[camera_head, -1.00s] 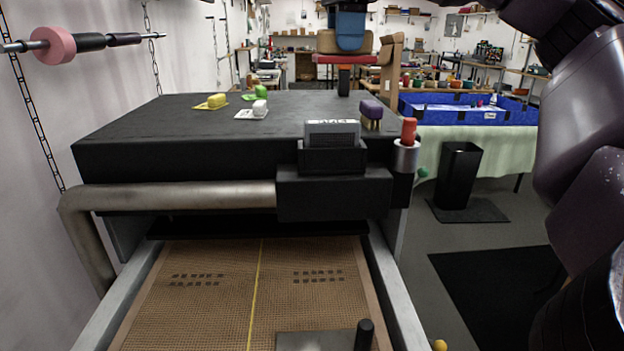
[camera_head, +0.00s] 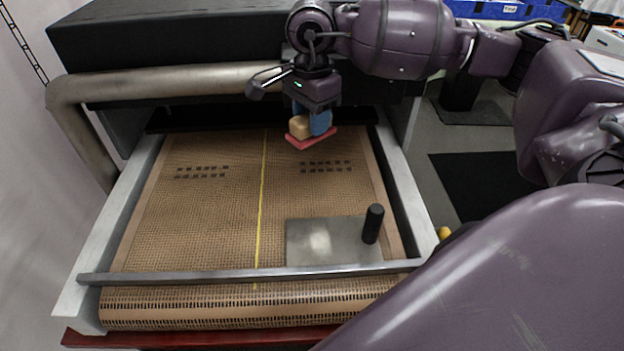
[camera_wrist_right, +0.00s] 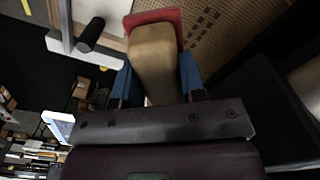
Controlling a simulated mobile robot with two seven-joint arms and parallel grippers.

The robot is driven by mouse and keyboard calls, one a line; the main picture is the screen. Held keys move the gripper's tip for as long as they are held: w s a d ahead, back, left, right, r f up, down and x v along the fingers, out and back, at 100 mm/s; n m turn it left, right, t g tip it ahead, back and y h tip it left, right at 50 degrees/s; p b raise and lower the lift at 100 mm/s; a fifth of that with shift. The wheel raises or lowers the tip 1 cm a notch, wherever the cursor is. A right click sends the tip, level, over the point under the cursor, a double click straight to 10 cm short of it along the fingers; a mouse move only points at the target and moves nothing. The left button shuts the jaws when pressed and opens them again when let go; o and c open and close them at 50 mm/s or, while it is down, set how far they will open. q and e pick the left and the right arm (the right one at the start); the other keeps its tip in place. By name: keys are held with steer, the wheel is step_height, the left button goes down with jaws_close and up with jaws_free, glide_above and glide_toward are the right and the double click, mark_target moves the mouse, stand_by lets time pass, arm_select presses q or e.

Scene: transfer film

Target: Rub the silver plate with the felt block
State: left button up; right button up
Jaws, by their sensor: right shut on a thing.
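The silver plate (camera_head: 335,241) lies flat on the tan woven mesh bed, at its near right part, with a black upright knob (camera_head: 373,224) at its right edge. The felt block, a tan block (camera_head: 299,127) with a red pad (camera_head: 311,140) beneath, is in my right gripper (camera_head: 311,115). The gripper's blue fingers are shut on it, and it hangs over the far right part of the mesh, apart from the plate. In the right wrist view the tan block (camera_wrist_right: 154,65) sits between the blue fingers, with the red pad (camera_wrist_right: 155,16) at its far end. My left gripper is out of view.
A metal bar (camera_head: 245,274) crosses the near end of the mesh (camera_head: 205,215), and pale side rails border it. A thick pipe (camera_head: 180,82) and a black-topped housing (camera_head: 170,35) stand behind. The mesh left of the yellow line is clear.

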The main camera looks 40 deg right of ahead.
steer(key=shift+s+a+f+n+b, duration=0.35)
steer(key=shift+s+a+f+b, duration=0.35)
steer(key=shift+f, duration=2.25)
steer(key=shift+s+a+f+n+b, duration=0.35)
steer(key=shift+s+f, duration=0.65)
steer(key=shift+f, duration=2)
steer(key=shift+s+a+f+n+b, duration=0.3)
steer(key=shift+s+a+f+b, duration=0.45)
steer(key=shift+f, duration=2.2)
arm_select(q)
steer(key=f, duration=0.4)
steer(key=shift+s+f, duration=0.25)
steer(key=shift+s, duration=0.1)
arm_select(e)
steer(key=shift+s+d, duration=0.1)
steer(key=shift+d, duration=0.05)
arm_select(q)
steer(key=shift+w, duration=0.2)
arm_select(e)
steer(key=shift+f, duration=0.1)
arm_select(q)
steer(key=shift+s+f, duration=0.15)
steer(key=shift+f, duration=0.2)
arm_select(e)
steer(key=shift+f, duration=0.4)
